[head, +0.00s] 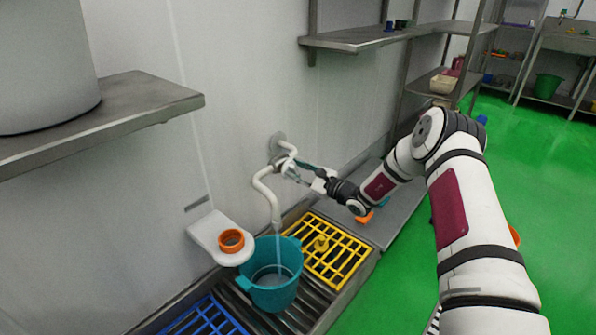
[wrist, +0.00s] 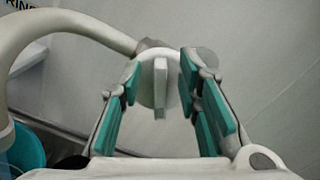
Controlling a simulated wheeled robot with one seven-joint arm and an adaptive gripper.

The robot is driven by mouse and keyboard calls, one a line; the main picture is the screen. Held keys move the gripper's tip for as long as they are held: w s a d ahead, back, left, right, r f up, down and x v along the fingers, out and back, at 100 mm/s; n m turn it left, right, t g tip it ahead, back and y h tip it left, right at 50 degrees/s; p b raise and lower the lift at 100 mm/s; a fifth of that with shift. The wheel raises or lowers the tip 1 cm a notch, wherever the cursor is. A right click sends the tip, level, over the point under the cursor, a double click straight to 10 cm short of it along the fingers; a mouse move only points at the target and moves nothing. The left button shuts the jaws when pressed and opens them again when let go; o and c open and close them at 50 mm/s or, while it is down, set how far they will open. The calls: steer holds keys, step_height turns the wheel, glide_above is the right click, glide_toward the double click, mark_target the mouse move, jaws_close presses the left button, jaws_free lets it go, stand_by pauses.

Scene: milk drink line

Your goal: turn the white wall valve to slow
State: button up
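The white wall valve (wrist: 145,87) is in the middle of the wrist view, with its flat bar handle (wrist: 160,88) standing upright. In the head view the valve (head: 276,162) sits on the wall at the top of a curved white pipe (head: 265,187). My gripper (wrist: 162,72) is open, with one teal-padded finger on each side of the handle and a gap to it on both sides. In the head view my gripper (head: 297,170) reaches the valve from the right and partly hides it. Water runs from the pipe's spout into a teal bucket (head: 269,290).
The bucket stands on a metal grate between a yellow rack (head: 347,262) and a blue rack (head: 207,318). A white wall bracket (head: 207,233) holds an orange ring (head: 231,241). A steel shelf (head: 150,97) juts out at the left.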

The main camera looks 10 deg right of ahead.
steer(key=v, duration=1.2)
